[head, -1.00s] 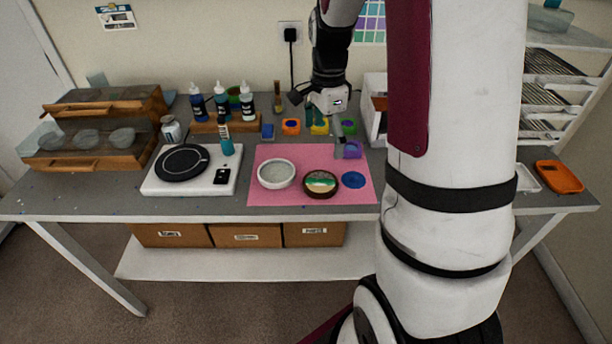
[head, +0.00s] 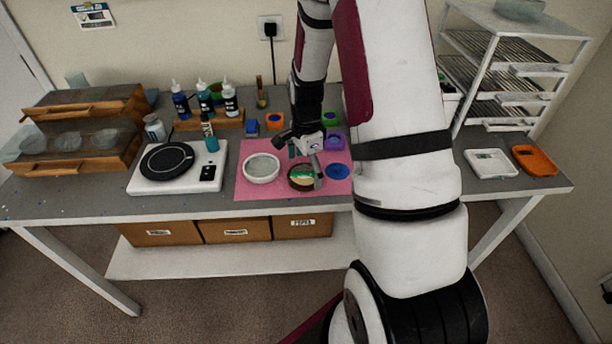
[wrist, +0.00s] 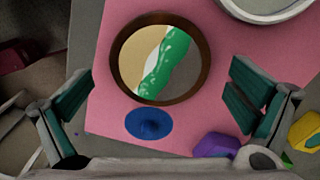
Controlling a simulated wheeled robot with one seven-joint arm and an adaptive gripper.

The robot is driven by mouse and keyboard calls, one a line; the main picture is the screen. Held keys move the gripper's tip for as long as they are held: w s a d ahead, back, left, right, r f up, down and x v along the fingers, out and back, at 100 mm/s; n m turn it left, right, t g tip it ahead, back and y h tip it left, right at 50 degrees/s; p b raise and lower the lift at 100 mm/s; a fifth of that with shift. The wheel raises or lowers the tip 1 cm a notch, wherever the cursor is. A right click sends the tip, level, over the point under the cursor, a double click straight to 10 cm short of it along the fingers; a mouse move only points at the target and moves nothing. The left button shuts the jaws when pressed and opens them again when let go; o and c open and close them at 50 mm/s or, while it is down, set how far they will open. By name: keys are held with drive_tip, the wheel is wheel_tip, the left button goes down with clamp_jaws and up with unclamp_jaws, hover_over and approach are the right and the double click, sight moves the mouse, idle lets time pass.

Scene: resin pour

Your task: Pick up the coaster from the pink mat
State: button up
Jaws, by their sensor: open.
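The coaster (head: 299,183) is a round disc with a brown rim and bands of tan, white and glossy green beside a dark area. It lies on the pink mat (head: 247,194), near the mat's front edge. In the wrist view the coaster (wrist: 160,62) shows whole in the upper middle. My gripper (head: 304,162) is over the coaster, and one finger hides part of it in the head view. In the wrist view my gripper (wrist: 160,86) has its fingers wide apart, one on each side of the coaster and clear of it, with nothing held.
A blue disc (head: 337,171) lies right of the coaster, and a white round dish (head: 262,182) stands to its left. A purple item (wrist: 216,145) is close by. A white scale with a black disc (head: 167,161) is farther left. White and orange trays (head: 535,160) lie at right.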

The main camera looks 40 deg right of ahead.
drive_tip(key=shift+f, duration=0.3)
drive_tip(key=shift+c, duration=0.6)
drive_tip(key=c, duration=1.1)
drive_tip(key=shift+r, duration=0.1)
